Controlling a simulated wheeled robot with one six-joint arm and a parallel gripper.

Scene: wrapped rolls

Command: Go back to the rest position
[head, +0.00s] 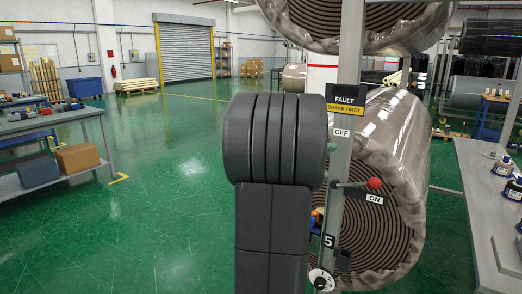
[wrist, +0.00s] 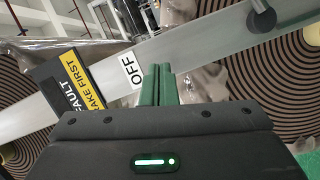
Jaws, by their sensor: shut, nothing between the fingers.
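My gripper (wrist: 158,85) shows in the wrist view with its two green fingers together and nothing between them. The fingertips are in front of the grey post (wrist: 205,58), close to the OFF label (wrist: 132,70); I cannot tell whether they touch it. In the head view my dark arm stands in the middle and hides the gripper. The post (head: 346,110) carries a lever with a red knob (head: 374,183), which points right, just above the ON label (head: 374,198). The FAULT / BRAKE FIRST sign (head: 346,98) is above, also in the wrist view (wrist: 72,92).
Large wrapped rolls (head: 385,180) stand right behind the post, one above another. A grey table (head: 490,200) with bottles is at the right. A workbench (head: 45,122) with boxes on its lower shelf is at the left. The green floor (head: 165,185) between is clear.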

